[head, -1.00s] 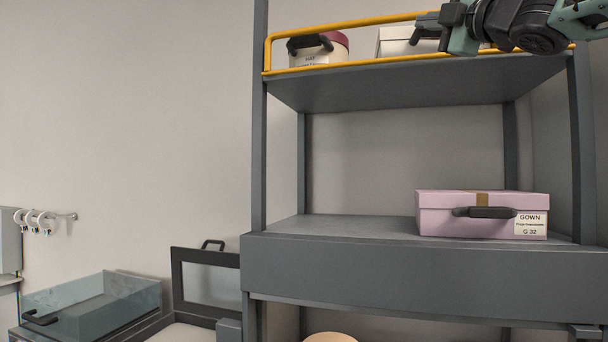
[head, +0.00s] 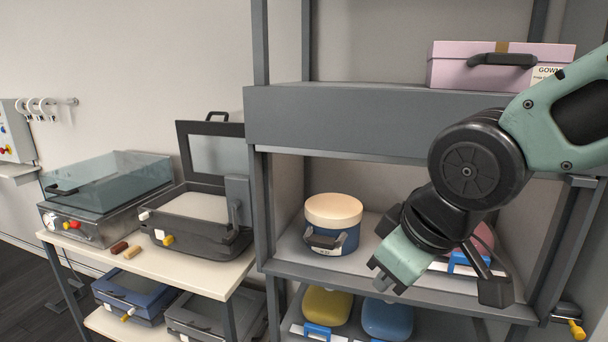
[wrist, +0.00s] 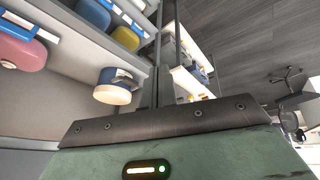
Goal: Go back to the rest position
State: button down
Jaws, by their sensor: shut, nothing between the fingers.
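My gripper (head: 385,285) hangs at the lower right of the head view, in front of the shelf rack, pointing down and to the left. Its jaws are shut and nothing is held. In the wrist view, the dark edge of my gripper (wrist: 160,122) spans the lower part, and the fingertips are hard to make out. My green and black arm comes in from the right edge and hides part of the shelves.
The grey rack (head: 350,115) holds a pink gown box (head: 455,70). A blue tub with a cream lid (head: 336,215) stands left of my gripper, also in the wrist view (wrist: 113,86). A cream bench (head: 160,275) carries two lidded cases. Floor shows at the lower left.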

jog(key=s+d+f+g, duration=0.1)
jog(key=s+f+g, duration=0.1)
jog(key=s+f, duration=0.2)
jog(key=s+d+f+m+g+h+b, duration=0.1)
jog(key=s+d+f+g, duration=0.1)
jog(key=s+f, duration=0.3)
jog(key=s, duration=0.4)
jog(key=shift+s+h, duration=0.3)
